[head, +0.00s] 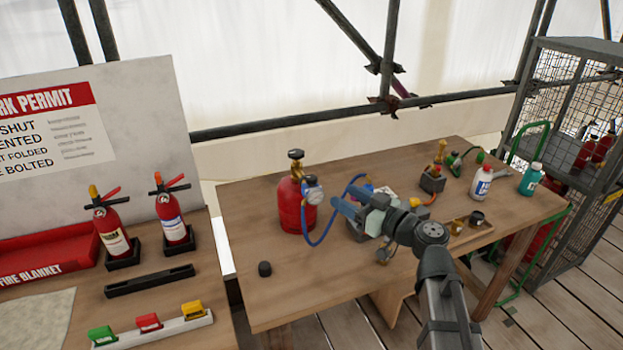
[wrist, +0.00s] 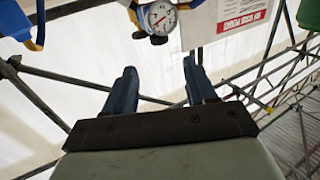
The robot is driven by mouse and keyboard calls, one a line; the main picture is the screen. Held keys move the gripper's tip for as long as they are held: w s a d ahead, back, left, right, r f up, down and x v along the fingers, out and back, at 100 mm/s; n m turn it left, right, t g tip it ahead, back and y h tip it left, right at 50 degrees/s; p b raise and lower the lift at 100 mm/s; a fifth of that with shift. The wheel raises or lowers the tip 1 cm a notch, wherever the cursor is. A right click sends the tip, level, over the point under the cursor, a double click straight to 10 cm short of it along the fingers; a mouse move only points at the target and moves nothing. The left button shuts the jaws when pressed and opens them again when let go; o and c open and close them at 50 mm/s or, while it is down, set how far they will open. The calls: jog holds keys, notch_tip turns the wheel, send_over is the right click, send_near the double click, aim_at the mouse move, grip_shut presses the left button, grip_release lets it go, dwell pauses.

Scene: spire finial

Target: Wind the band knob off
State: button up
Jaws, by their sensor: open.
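My gripper (head: 348,199) is over the middle of the wooden table, right of the red gas cylinder (head: 290,207). Its two blue fingers also show in the wrist view (wrist: 159,66), spread apart with nothing between them. A regulator with a round gauge (head: 314,194) sits on the cylinder's right side. The gauge (wrist: 160,17) is at the top of the wrist view, beyond the fingers. A blue hose (head: 328,225) loops from the regulator toward the gripper. I cannot make out the band knob; the gripper and arm partly hide the things behind them.
A wire cage (head: 570,120) stands at right. The table's front left is mostly clear.

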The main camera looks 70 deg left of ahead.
aim_at(313, 182)
jog(key=x, duration=1.2)
jog(key=shift+a, duration=0.2)
jog(key=shift+c, duration=0.4)
jog(key=c, duration=0.9)
jog(key=shift+s+d+m+t, duration=0.1)
jog(key=shift+m+t, duration=0.3)
jog(key=shift+t, duration=0.1)
jog(key=shift+m+t+y, duration=0.6)
jog(key=shift+m+t, duration=0.2)
jog(key=shift+t, duration=0.4)
jog(key=shift+f+m+t, duration=0.1)
jog(key=shift+m+t, duration=0.8)
jog(key=shift+t, duration=0.5)
jog(key=shift+o, duration=0.2)
jog(key=shift+f+m+t, duration=0.15)
jog(key=shift+m+t, duration=0.65)
jog(key=shift+t, duration=0.4)
jog(key=shift+r+m+t, duration=0.25)
jog(key=shift+m+t, duration=0.15)
jog(key=shift+t, duration=0.3)
